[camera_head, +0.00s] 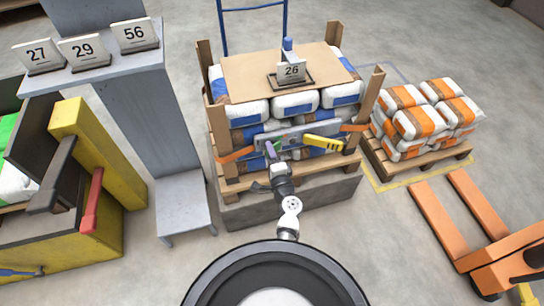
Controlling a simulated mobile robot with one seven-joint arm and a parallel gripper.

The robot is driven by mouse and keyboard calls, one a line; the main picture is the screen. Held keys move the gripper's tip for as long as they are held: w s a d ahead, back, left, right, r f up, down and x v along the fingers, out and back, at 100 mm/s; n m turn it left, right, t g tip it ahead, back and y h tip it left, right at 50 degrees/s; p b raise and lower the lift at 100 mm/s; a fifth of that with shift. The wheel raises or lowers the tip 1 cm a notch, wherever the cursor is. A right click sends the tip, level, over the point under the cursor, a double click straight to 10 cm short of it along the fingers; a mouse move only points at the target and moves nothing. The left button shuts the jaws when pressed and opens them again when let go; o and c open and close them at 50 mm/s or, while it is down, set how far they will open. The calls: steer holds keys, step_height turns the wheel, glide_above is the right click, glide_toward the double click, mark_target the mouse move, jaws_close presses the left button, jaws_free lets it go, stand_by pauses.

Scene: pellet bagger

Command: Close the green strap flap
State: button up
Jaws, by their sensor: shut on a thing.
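A grey strap panel (300,139) runs across the front of the stacked bags on the pallet, with orange strap ends on both sides. A yellow flap (324,142) sticks out on its right part. A slim purple piece (270,150) stands at its left part. No green flap can be made out clearly; any green there is small and partly hidden near my gripper. My gripper (276,165) is at the panel's left part, just below the purple piece, and appears shut on it. The exact contact is too small to see.
The pallet stack carries a cardboard sheet (245,72) and a 26 sign (291,71). A grey stand (155,115) and yellow machine (110,165) are on the left. Orange-white bags (412,123) and an orange pallet jack (470,215) are on the right.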

steer(key=shift+h, duration=0.3)
steer(key=o, duration=1)
